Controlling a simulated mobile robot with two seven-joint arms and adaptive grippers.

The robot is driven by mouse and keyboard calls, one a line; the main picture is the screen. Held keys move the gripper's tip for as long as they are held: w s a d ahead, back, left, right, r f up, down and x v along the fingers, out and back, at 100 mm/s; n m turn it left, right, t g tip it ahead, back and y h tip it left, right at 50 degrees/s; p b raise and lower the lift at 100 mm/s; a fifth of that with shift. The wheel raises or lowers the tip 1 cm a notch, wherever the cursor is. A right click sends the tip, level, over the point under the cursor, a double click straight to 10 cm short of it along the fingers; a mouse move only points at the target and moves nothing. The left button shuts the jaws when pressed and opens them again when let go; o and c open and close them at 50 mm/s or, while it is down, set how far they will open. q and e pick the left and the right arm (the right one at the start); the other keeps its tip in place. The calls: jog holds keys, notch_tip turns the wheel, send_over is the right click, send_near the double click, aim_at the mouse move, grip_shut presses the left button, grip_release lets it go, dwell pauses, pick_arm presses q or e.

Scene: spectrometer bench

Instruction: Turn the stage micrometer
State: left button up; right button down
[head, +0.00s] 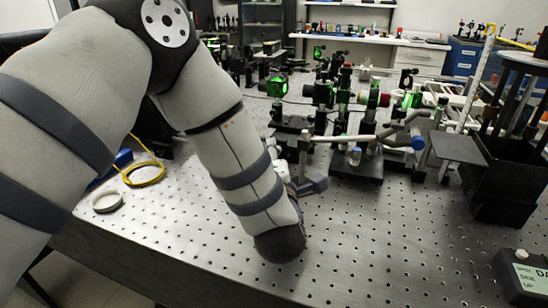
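My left arm comes in from the left and bends down over the optical table. My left gripper (312,186) shows only in part beyond the wrist, close to the front of the optics; its fingertips are mostly hidden, so I cannot tell if it is open or touches anything. Just behind it is a dark stage assembly (358,168) with a small blue-and-white knob (355,156) on it. A silvery bar (345,137) runs above, near a blue-ended rod (418,143). I cannot tell which part is the stage micrometer. My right gripper is not in view.
The perforated optical table (365,240) is clear in front. A black open-topped box (498,190) stands at right, with a labelled dark box (522,275) at the right front. Green-lit optics (277,88) crowd the back.

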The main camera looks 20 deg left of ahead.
pick_arm(q)
jog(key=v, duration=1.2)
jog(key=shift+d, duration=0.1)
